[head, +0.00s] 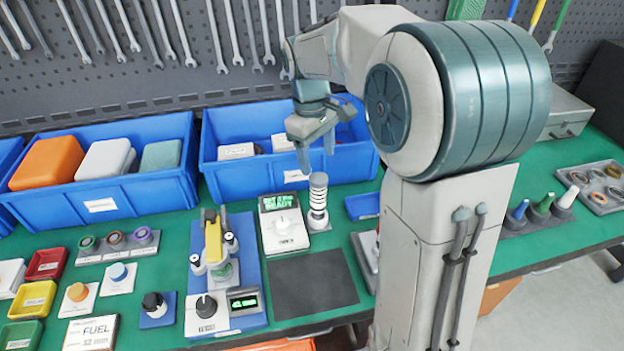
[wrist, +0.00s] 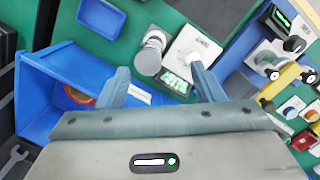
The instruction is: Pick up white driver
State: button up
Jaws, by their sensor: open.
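The white driver (head: 569,195) stands upright, tip up, at the right end of a grey holder on the right side of the bench in the head view. A green driver (head: 544,203) and a blue driver (head: 520,209) stand in the same holder to its left. My gripper (head: 317,152) is open and empty above the bench's middle, over the front of a blue bin, far left of the white driver. In the wrist view my gripper (wrist: 158,78) shows two spread fingers with nothing between them held. The white driver does not show in the wrist view.
Below my gripper stand a striped cylinder stack (head: 318,200) and a white device with a green display (head: 283,222). The blue bin (head: 250,180) is just behind. My arm column blocks part of the bench. A grey parts tray (head: 590,172) lies right of the drivers.

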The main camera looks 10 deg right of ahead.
aim_at(318, 190)
jog(key=w+n, duration=0.1)
jog(key=w, duration=0.2)
jog(key=shift+w+f, duration=0.1)
jog(key=shift+w+f+g, duration=0.15)
jog(key=shift+w+g, duration=0.15)
jog(key=shift+w, duration=0.05)
jog(key=shift+f+n, duration=0.3)
jog(key=f, duration=0.7)
jog(key=shift+s+d+p, duration=0.3)
jog(key=shift+s+d, duration=0.05)
jog(key=shift+s+d+f+p, duration=0.15)
jog(key=shift+f+p, duration=0.1)
jog(key=shift+f, duration=1.3)
jog(key=shift+d+f+p, duration=0.1)
jog(key=shift+f+p, duration=0.15)
jog(key=shift+f, duration=1.25)
jog(key=c, duration=1.2)
